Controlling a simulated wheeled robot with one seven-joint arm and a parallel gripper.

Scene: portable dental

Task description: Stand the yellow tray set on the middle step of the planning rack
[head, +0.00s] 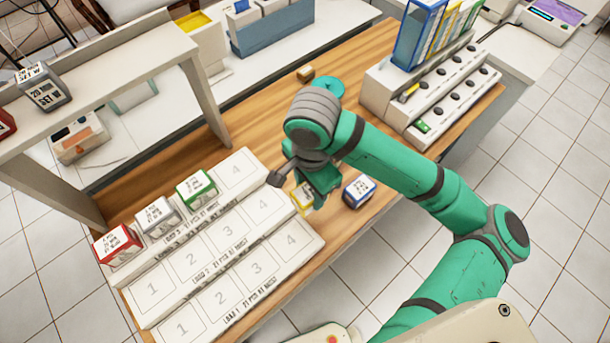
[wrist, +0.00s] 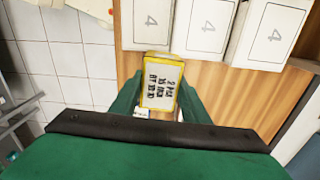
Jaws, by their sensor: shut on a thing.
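My gripper (head: 311,192) is shut on the yellow tray set (head: 301,199), just off the right end of the planning rack. In the wrist view the yellow tray set (wrist: 159,81) has a white labelled top with a yellow border and sits between my green fingers. The planning rack (head: 217,231) is white with three steps of numbered places. Its middle step (head: 225,241) is bare, and so is the lowest step (head: 236,295). The top step holds a red set (head: 118,243), a white set (head: 158,216) and a green set (head: 196,188), with place 4 empty.
A blue tray set (head: 359,190) stands on the wooden table right of my gripper. A white shelf frame (head: 215,90) rises behind the rack. A stepped holder with blue and yellow folders (head: 430,95) is at the back right. A small brown cylinder (head: 305,73) lies farther back.

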